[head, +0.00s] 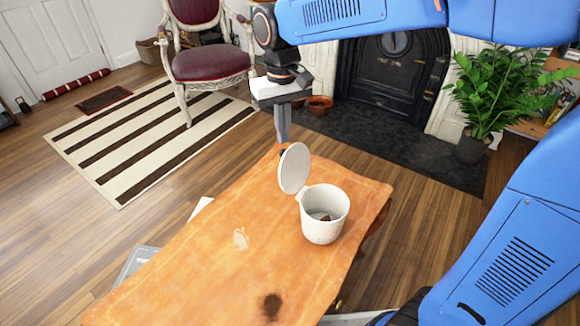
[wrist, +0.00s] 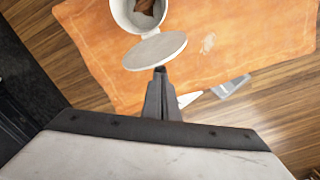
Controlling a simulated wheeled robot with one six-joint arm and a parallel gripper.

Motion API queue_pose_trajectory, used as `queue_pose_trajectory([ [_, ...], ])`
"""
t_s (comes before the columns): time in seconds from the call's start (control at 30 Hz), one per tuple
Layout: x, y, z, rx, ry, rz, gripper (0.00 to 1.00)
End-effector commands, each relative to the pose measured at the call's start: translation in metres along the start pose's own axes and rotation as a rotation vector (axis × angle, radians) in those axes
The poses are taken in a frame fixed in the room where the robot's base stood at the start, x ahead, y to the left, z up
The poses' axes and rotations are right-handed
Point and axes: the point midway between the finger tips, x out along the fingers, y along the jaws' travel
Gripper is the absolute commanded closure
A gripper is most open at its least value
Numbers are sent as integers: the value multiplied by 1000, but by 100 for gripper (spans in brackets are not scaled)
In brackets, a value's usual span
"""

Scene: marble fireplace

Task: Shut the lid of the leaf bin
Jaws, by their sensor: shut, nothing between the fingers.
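The leaf bin (head: 323,226) is a small white round bin standing on the wooden table, with brown leaf bits (head: 321,216) inside. Its round lid (head: 294,168) is open, standing up on the hinge at the bin's far left side. In the wrist view the bin (wrist: 124,16) is at the top and the lid (wrist: 155,51) is nearer the camera. My gripper (head: 283,140) is shut and empty, pointing down just behind the lid. In the wrist view its fingertips (wrist: 160,72) are close to the lid's edge; I cannot tell whether they touch it.
The orange-brown table (head: 200,275) is mostly bare, with a pale mark (head: 240,239) and a dark spot (head: 271,306). A red-seated chair (head: 210,62) stands behind on a striped rug (head: 150,130). A potted plant (head: 488,95) stands at right near the fireplace.

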Motion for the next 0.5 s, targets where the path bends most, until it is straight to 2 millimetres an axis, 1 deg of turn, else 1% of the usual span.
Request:
queue_pose_trajectory([
  [0.5,3,0,0,0,-1,0,100],
])
